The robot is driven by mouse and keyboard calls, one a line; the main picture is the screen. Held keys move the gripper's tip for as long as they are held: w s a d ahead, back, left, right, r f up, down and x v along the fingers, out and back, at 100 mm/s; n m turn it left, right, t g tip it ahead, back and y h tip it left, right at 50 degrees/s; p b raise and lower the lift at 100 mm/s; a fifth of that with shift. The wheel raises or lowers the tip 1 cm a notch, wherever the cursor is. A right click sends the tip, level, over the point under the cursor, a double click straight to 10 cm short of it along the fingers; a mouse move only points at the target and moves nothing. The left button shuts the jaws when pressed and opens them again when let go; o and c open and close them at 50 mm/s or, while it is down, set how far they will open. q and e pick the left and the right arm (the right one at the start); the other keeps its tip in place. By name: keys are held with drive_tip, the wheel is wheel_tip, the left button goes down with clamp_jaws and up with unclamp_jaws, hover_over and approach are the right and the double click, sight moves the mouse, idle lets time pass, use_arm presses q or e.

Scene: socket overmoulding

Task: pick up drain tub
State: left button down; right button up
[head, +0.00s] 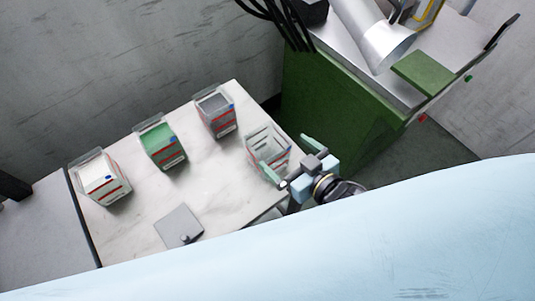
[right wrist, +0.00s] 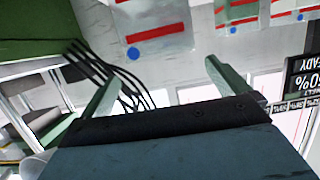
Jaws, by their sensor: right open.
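Four tubs with red stripes stand on the pale marbled table. The one nearest my right gripper is a clear tub with slatted insides (head: 268,143), which I take for the drain tub. My right gripper (head: 288,157) is open and empty at the tub's near right side, its two fingers spread towards it. In the right wrist view, a striped tub wall with a blue dot (right wrist: 152,28) shows beyond the open fingers (right wrist: 158,80), apart from them. Part of the tub is hidden by a finger in the head view. My left gripper is not in view.
The table (head: 222,172) also holds a white-filled tub (head: 102,180), a green-filled tub (head: 160,144), a grey-filled tub (head: 216,112) and a flat grey plate (head: 180,225). A green machine (head: 335,105) with black cables stands right behind the table.

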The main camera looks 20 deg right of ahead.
sight(258, 132)
drive_tip(key=x, duration=0.5)
drive_tip(key=b+x, duration=0.1)
drive_tip(key=x, duration=0.2)
drive_tip(key=shift+a+f, duration=0.2)
drive_tip(key=shift+f, duration=0.15)
drive_tip(key=c, duration=1.1)
drive_tip(key=shift+r, duration=0.1)
drive_tip(key=shift+c, duration=0.2)
